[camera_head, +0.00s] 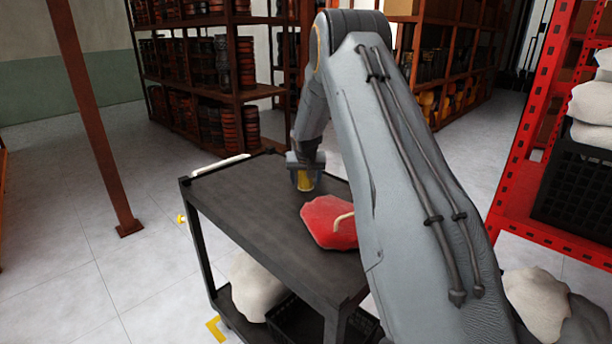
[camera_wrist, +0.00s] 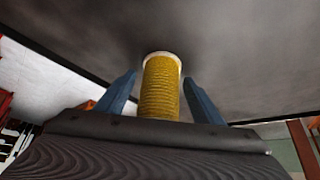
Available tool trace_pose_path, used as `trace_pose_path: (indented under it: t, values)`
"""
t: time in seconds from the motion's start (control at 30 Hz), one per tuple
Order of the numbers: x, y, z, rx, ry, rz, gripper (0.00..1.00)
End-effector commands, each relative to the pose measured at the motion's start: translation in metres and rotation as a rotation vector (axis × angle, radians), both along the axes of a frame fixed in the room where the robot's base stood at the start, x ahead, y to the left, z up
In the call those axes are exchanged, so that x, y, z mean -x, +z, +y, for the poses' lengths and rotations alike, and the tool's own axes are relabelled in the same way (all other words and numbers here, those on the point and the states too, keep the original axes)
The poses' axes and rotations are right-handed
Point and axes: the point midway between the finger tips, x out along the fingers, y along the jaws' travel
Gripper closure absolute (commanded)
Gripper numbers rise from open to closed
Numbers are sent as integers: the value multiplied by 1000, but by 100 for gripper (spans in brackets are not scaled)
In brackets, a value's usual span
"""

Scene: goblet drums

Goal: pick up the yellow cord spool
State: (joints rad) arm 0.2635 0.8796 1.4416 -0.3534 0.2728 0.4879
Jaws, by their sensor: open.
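The yellow cord spool (camera_wrist: 160,88) stands between the two blue fingers of my gripper (camera_wrist: 161,95) in the wrist view. It has a pale flange at its far end and yellow cord wound around it. A gap shows on each side between spool and fingers. In the head view, my gripper (camera_head: 306,178) is low over the black cart top (camera_head: 240,205), and a bit of the yellow spool (camera_head: 305,181) shows between its fingers. My gripper is open. Its own body hides the lower end of the spool in the wrist view.
A red bag (camera_head: 326,222) with a pale handle lies on the cart close to my arm. A red rack (camera_head: 520,190) with a black crate (camera_head: 575,195) stands at the right. Shelves of drums (camera_head: 210,75) stand behind. The cart's left part is clear.

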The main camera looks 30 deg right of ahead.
Motion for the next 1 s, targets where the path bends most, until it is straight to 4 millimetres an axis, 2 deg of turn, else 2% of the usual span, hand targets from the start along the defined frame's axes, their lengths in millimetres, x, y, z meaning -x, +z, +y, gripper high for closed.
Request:
trace_pose_path:
  t: [0.17, 0.4, 0.43, 0.63, 0.73, 0.83, 1.0]
  values:
    - [0, 0, 0, 0, 0, 0, 39]
    - [0, 0, 0, 0, 0, 0, 79]
    - [0, 1, 0, 0, 0, -1, 81]
    - [0, 1, 0, 0, 0, -1, 82]
    - [-1, 8, 0, 1, -1, -4, 82]
    - [-1, 21, 0, 2, -1, -5, 82]
    - [-1, 54, 0, 1, 0, -5, 82]
